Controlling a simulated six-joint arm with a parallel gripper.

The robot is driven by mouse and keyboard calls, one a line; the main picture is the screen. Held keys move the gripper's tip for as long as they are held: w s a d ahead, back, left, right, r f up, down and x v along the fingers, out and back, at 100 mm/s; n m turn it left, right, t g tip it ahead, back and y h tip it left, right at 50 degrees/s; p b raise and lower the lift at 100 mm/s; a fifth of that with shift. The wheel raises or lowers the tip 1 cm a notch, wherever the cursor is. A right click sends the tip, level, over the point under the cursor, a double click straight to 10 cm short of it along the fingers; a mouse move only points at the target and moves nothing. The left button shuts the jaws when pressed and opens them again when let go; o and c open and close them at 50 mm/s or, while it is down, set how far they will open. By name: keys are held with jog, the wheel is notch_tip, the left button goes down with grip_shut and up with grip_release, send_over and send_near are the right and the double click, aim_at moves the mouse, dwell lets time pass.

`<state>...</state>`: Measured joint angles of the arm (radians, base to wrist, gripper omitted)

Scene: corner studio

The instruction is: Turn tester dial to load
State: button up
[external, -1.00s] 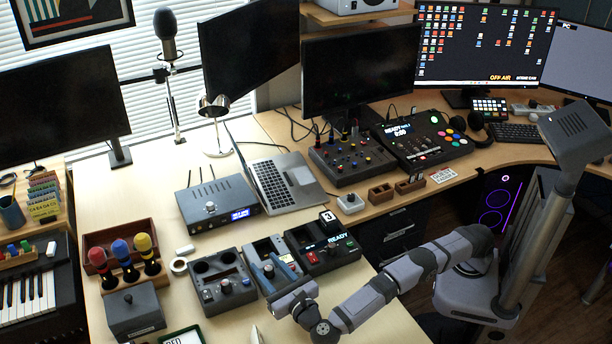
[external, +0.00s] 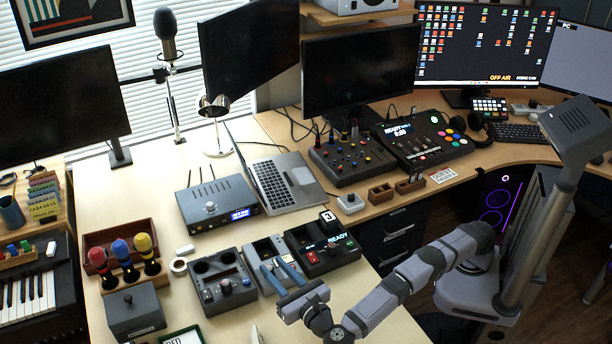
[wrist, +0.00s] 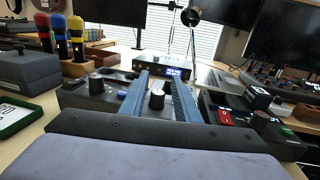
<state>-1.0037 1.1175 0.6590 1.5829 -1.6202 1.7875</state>
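A small grey box (external: 257,247), which I take for the tester, stands on the pale desk between two dark devices. Its black dial with a pale top (wrist: 157,98) shows in the wrist view. My gripper (external: 272,264) is over this box. In the wrist view its two blue fingers (wrist: 158,80) are apart, one on each side of the dial, with a visible gap on both sides. I cannot tell how far down they reach. The dial's markings are hidden or too small to read, and the fingers hide much of the box.
A dark device with knobs (external: 222,284) stands close on the left. A READY box (external: 323,249) with a red switch is close on the right. A dark unit with a blue display (external: 216,204) and an open laptop (external: 283,183) stand behind. Coloured-handled tools (external: 122,252) stand at left.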

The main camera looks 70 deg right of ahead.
notch_tip(320, 180, up, 8)
jog(key=s+n+p, duration=0.1)
jog(key=s+p, duration=0.1)
jog(key=p, duration=0.1)
jog(key=n+t+y, duration=0.3)
jog(key=n+y, duration=0.2)
jog(key=n, duration=0.1)
send_near(273, 273)
jog(key=w+d, duration=0.1)
jog(key=w+d+r, duration=0.1)
jog(key=w, duration=0.1)
jog(key=shift+w+d+r+p, duration=0.1)
jog(key=shift+w+d+p, duration=0.15)
jog(key=shift+p, duration=0.05)
jog(key=shift+w+a+m+y, duration=0.15)
jog(key=shift+a+m+y, duration=0.35)
jog(key=shift+m, duration=0.2)
jog(key=shift+f+m, duration=0.3)
jog(key=shift+m, duration=0.1)
jog(key=shift+p+x, duration=0.35)
jog(key=shift+x, duration=3.35)
jog(key=shift+a+f, duration=0.1)
jog(key=shift+f, duration=0.05)
grip_shut()
